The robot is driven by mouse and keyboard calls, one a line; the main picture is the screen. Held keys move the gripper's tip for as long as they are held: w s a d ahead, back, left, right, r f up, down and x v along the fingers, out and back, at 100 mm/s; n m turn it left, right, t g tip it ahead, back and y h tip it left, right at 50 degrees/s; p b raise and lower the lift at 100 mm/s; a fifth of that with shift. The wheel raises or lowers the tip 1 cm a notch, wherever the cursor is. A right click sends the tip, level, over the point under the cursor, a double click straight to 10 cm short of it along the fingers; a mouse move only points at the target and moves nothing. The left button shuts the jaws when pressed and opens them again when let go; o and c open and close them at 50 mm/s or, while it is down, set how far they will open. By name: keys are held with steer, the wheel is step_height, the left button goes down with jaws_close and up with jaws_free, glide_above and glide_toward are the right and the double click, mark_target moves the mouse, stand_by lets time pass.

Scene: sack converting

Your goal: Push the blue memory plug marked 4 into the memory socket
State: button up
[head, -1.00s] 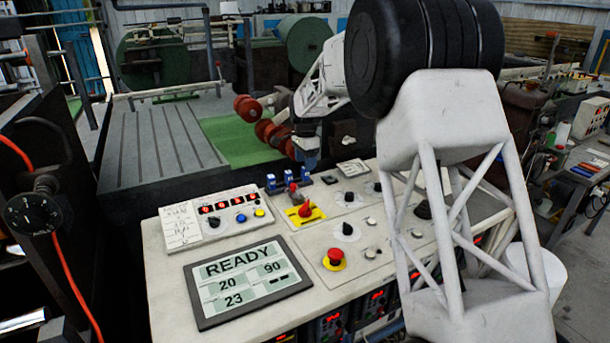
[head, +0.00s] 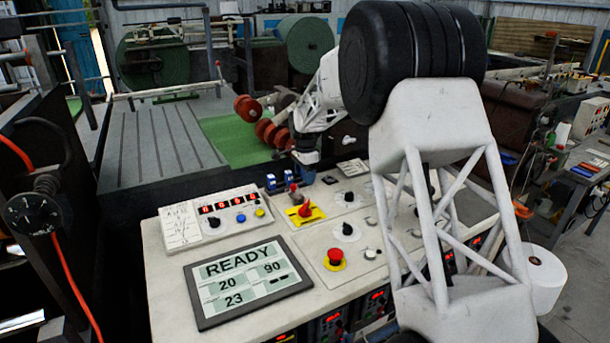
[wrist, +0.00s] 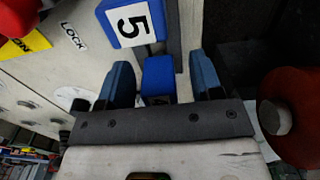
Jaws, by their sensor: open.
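My gripper (head: 307,165) is open and low over the back edge of the control panel. I cannot make out which plug is 4, or the memory socket's opening.
A red knob on a yellow plate (head: 304,214) is in front of the plugs. A red emergency button (head: 335,259), a screen reading READY (head: 248,287) and small knobs occupy the panel. In the wrist view a reddish-brown round part (wrist: 292,110) is close at the right.

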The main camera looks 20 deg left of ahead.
steer(key=c, duration=1)
steer(key=shift+r, duration=0.15)
steer(key=shift+r, duration=1.35)
steer(key=shift+s+r, duration=0.1)
steer(key=shift+r, duration=0.25)
steer(key=s+d, duration=0.2)
steer(key=s, duration=0.2)
steer(key=s+d+r, duration=0.1)
steer(key=s+d, duration=0.2)
steer(key=s, duration=0.2)
steer(key=s+d, duration=0.2)
steer(key=s, duration=0.3)
steer(key=shift+d+r, duration=0.15)
steer(key=shift+d, duration=0.15)
steer(key=shift+w, duration=0.2)
